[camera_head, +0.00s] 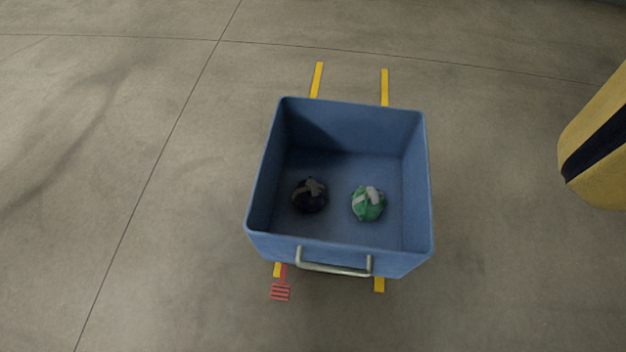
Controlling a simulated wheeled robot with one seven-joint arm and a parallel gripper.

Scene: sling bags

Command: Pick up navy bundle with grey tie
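The navy bundle with a grey tie (308,202) lies on the floor of a blue bin (340,249), left of the bin's middle. It looks dark and round, with the grey tie on its top right. A green bundle with a pale tie (365,207) lies to its right in the same bin, with a gap between them. My gripper is not in view.
The bin has high walls all round and a metal handle (335,270) on its near side. Yellow floor stripes (317,80) and a red marking (280,291) show around it. A yellow and black post (598,140) stands at the right edge. The concrete floor around the bin is clear.

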